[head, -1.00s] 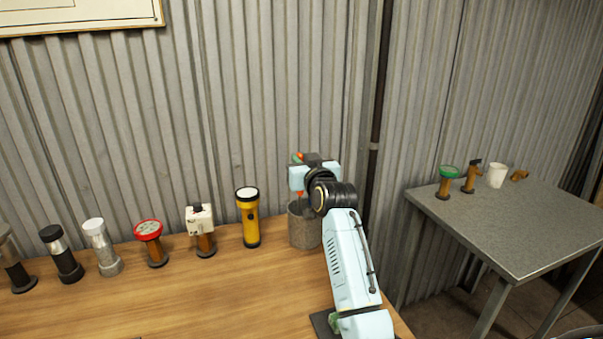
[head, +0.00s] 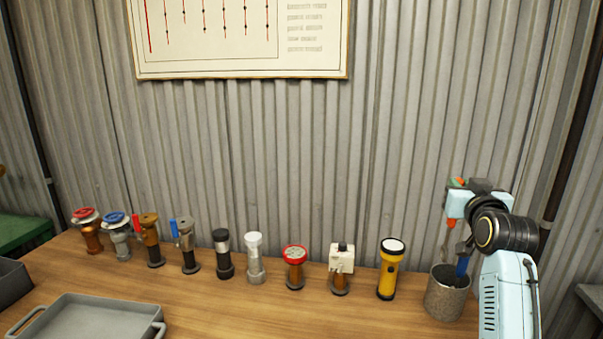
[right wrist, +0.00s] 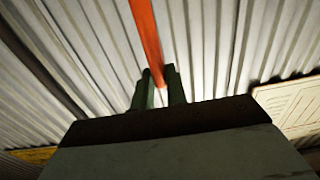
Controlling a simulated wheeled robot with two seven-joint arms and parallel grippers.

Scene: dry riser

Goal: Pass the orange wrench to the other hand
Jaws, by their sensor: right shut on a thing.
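My right gripper (head: 466,205) is above the grey speckled pot (head: 447,297) at the right end of the wooden bench. It is shut on the orange wrench. In the right wrist view, the orange wrench (right wrist: 147,40) shows as a long bar running from between the fingers of my right gripper (right wrist: 158,88) towards the top edge. In the head view only small orange parts of it show by the gripper, and the arm hides the rest. A blue tool (head: 462,265) stands in the pot. My left gripper is not in view.
A yellow flashlight (head: 389,268) stands just left of the pot. A row of several valves and fittings, including one with a red round top (head: 294,254), runs left along the wall. A grey tray (head: 95,325) lies at the front left. Bench space is clear between tray and flashlight.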

